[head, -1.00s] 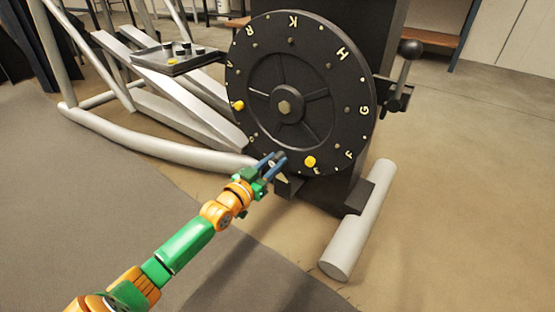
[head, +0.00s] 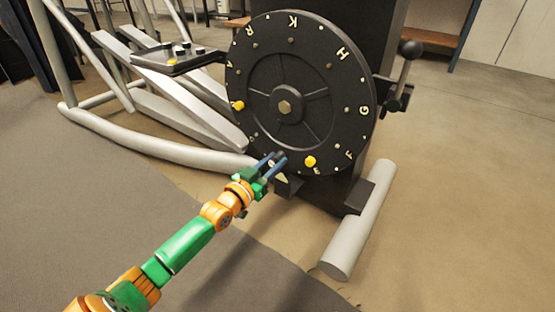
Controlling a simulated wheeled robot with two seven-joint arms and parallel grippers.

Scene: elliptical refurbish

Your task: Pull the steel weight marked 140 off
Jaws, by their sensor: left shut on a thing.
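My left gripper (head: 273,164) is at the lower left rim of the black wheel (head: 262,132). Its blue fingers are shut on a small dark grey piece, which fits the steel weight (head: 281,155). The fingers hide most of it, and no 140 marking can be read. The piece appears to be at the wheel's face, but I cannot tell whether it touches. Two yellow weights are on the wheel, one at the lower right (head: 310,162) and one at the left (head: 238,105). My right gripper is not in view.
A lever with a black knob (head: 411,48) sticks out at the right. A thick grey foot bar (head: 357,222) lies at the lower right.

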